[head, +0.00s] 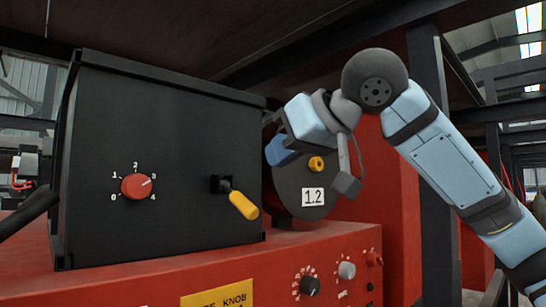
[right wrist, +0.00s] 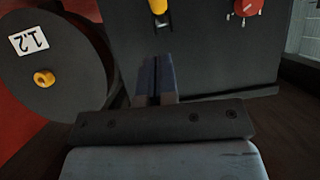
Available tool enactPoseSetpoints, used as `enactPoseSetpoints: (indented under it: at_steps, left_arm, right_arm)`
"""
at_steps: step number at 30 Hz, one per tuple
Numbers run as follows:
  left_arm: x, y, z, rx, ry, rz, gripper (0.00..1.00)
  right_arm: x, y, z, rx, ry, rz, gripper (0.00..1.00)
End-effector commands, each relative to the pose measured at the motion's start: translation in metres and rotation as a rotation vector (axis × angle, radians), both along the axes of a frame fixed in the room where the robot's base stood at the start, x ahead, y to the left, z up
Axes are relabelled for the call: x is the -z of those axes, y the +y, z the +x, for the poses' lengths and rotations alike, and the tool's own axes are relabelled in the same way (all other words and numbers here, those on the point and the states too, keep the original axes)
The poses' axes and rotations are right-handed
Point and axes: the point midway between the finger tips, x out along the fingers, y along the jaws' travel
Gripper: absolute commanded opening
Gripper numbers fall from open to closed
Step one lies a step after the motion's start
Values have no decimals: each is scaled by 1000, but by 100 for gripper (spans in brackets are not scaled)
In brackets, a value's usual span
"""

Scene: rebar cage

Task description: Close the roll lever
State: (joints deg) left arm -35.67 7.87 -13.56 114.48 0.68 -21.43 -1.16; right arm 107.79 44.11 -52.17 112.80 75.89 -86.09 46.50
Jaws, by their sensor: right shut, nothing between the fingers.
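A lever with a yellow grip (head: 243,205) sticks out of a dark slot on the front of the black box (head: 165,215). Its grip points down and to the right. In the right wrist view, the lever (right wrist: 159,7) is at the top edge and partly cut off. My right gripper (head: 278,152) is at the box's right side, up and right of the lever and apart from it. In the right wrist view, its blue fingers (right wrist: 155,77) are together with nothing between them. My left gripper is not in view.
A dark disc labelled 1.2 (head: 293,190) with a yellow knob stands right of the box, close to my right gripper. A red dial (head: 136,187) is on the box front. The red panel below (head: 290,250) carries several knobs. Dark beams (head: 300,40) run overhead.

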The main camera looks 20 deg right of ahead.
Motion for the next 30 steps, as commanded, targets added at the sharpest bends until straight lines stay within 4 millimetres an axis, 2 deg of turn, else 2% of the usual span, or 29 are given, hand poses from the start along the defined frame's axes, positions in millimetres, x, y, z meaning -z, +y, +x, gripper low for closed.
enactPoseSetpoints:
  at_steps: [1, 4, 12, 30]
  left_arm:
    - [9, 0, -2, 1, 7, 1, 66]
    - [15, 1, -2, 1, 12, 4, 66]
    - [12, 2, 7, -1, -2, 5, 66]
    - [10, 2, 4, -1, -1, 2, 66]
  right_arm:
    - [-2, -5, -11, 0, -3, 0, 0]
    - [-13, -13, -28, 0, -2, 1, 0]
    - [-32, -28, -59, 1, 1, -1, 0]
    - [-35, -29, -64, 1, 1, -1, 0]
